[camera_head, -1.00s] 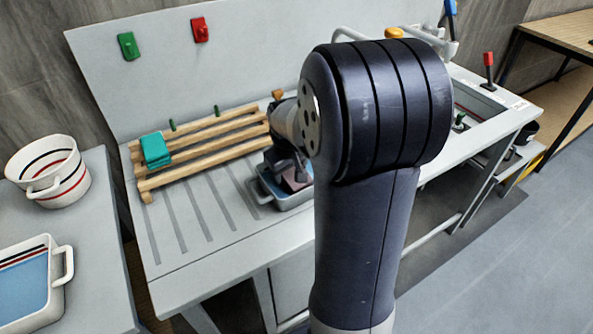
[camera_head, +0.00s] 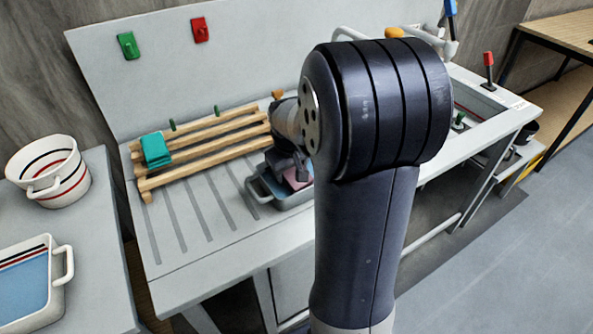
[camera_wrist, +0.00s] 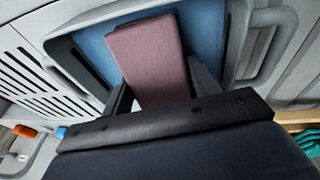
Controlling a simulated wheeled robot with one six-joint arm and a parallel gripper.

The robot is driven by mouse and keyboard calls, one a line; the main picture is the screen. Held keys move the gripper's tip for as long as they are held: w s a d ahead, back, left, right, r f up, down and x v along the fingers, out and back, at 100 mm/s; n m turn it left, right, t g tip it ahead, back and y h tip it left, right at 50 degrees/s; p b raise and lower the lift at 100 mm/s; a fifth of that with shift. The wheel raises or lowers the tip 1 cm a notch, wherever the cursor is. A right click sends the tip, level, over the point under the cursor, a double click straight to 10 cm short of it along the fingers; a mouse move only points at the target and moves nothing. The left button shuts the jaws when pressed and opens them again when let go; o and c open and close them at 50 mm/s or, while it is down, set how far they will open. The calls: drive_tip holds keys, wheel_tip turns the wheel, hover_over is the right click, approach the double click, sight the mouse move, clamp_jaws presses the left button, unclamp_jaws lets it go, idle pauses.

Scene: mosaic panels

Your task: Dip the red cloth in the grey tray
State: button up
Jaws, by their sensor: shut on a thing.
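The grey tray (camera_head: 284,201) stands on the worktop at the right end of the wooden rack, partly hidden by my arm. In the wrist view, the tray (camera_wrist: 262,68) has a grey rim, loop handles and a blue inside. A dull red-pink cloth (camera_wrist: 148,52), folded into a flat block, is between the fingers of my gripper (camera_wrist: 160,92). The gripper is shut on it. The cloth is over or in the tray, and I cannot tell whether it touches the liquid or bottom. In the head view, the cloth (camera_head: 297,178) shows as a small pink patch.
A teal folded cloth (camera_head: 156,150) lies on the wooden rack (camera_head: 215,153). A white striped pot (camera_head: 62,180) and a white dish with blue inside (camera_head: 25,290) stand on the left table. Green (camera_head: 128,46) and red (camera_head: 199,30) holders are on the back panel.

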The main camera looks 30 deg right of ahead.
drive_tip(key=shift+a, duration=0.1)
wheel_tip(320, 180, up, 10)
drive_tip(key=p, duration=0.7)
drive_tip(key=shift+f+p, duration=0.1)
drive_tip(key=shift+p, duration=0.25)
drive_tip(key=shift+f, duration=0.1)
idle(0.5)
